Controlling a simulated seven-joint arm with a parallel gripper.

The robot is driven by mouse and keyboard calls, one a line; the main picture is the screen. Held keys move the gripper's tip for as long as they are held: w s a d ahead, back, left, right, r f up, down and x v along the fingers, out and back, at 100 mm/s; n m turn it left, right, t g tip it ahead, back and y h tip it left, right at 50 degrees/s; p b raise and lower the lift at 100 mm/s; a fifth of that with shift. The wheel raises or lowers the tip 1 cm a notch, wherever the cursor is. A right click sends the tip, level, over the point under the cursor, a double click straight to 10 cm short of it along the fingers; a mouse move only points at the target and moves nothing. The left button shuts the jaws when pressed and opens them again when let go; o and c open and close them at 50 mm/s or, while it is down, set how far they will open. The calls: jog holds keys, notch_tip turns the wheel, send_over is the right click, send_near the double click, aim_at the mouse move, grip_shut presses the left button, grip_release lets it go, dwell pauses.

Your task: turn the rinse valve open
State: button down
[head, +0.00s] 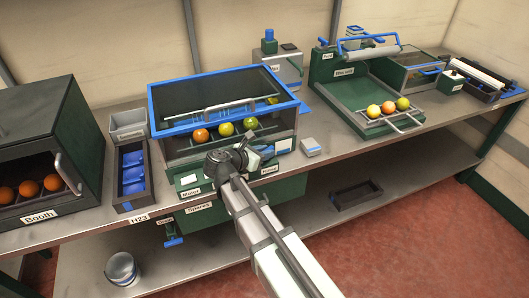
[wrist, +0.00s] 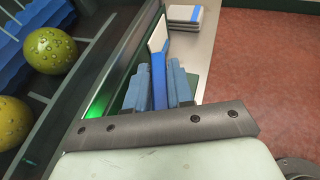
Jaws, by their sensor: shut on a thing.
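My gripper (wrist: 160,88) is at the front right of the blue-rimmed wash machine (head: 222,82). The valve's body is hidden behind my fingers and wrist. In the head view my gripper (head: 258,152) reaches to the machine's front panel, and the lever cannot be made out clearly. A green light (wrist: 98,104) glows left of my fingers.
Several fruits (head: 224,129) lie inside the machine. A blue-lined tray (head: 131,180) and the dark booth (head: 45,140) stand left. More fruits lie on the green unit (head: 389,107) at right.

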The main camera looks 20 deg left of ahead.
jog(key=shift+s+d+n+t+y, duration=0.1)
jog(key=shift+d+n+t+y, duration=0.1)
jog(key=shift+n+y, duration=0.4)
jog(key=shift+d+n+t+y, duration=0.1)
jog(key=shift+n+t+y, duration=0.1)
jog(key=shift+n+y, duration=0.35)
jog(key=shift+a+n+y, duration=0.2)
jog(key=shift+n+y, duration=0.85)
jog(key=shift+y, duration=0.3)
jog(key=c, duration=1.4)
grip_release()
jog(key=shift+o, duration=0.2)
jog(key=v, duration=1.3)
jog(key=shift+s, duration=0.35)
jog(key=shift+o, duration=0.3)
jog(key=shift+a, duration=0.1)
